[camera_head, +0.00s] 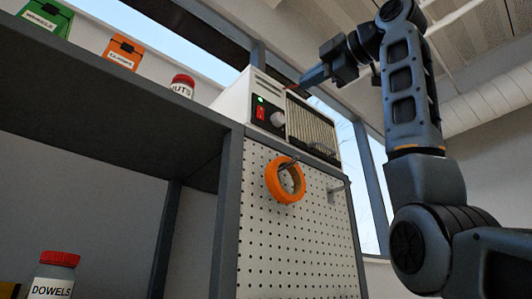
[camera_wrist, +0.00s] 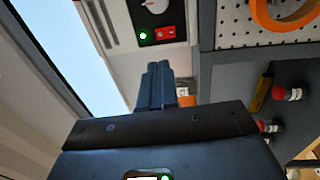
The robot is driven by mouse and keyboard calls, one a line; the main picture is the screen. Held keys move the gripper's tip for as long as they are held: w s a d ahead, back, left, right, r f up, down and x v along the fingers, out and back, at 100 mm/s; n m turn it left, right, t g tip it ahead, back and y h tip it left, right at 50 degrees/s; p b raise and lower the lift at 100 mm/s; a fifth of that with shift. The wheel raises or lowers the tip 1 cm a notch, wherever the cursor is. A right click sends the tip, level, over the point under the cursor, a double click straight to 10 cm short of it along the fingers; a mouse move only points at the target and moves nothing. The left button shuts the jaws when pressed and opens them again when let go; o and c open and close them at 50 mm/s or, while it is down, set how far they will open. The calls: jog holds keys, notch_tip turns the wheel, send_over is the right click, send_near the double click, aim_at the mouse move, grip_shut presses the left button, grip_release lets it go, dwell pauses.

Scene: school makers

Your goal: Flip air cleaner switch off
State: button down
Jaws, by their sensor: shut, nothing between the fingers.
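The air cleaner (camera_head: 230,102) is a white box with a dark grille on top of the pegboard cabinet. Its front has a red switch (camera_head: 261,109), a lit green light and a round knob (camera_head: 277,119). In the wrist view the red switch (camera_wrist: 166,33) sits beside the glowing green light (camera_wrist: 143,35), under the knob (camera_wrist: 155,5). My gripper (camera_head: 304,81) is at the upper right of the air cleaner in the head view, apart from the switch. In the wrist view my gripper (camera_wrist: 157,68) is shut and empty, its tips pointing toward the switch. Which way the switch is tipped is unclear.
An orange tape roll (camera_head: 272,183) hangs on a peg of the pegboard (camera_head: 300,235) below the air cleaner. A grey shelf (camera_head: 100,105) at left holds a green box (camera_head: 45,18), an orange box (camera_head: 123,52) and a red-lidded jar (camera_head: 183,86). A DOWELS jar (camera_head: 55,275) stands lower left.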

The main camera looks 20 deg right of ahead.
aim_at(262, 109)
jog(key=shift+w, duration=0.1)
jog(key=p+x, duration=0.5)
jog(key=x, duration=0.8)
jog(key=shift+r, duration=0.1)
jog(key=shift+w+a, duration=0.15)
jog(key=shift+w, duration=0.25)
jog(key=shift+s, duration=0.2)
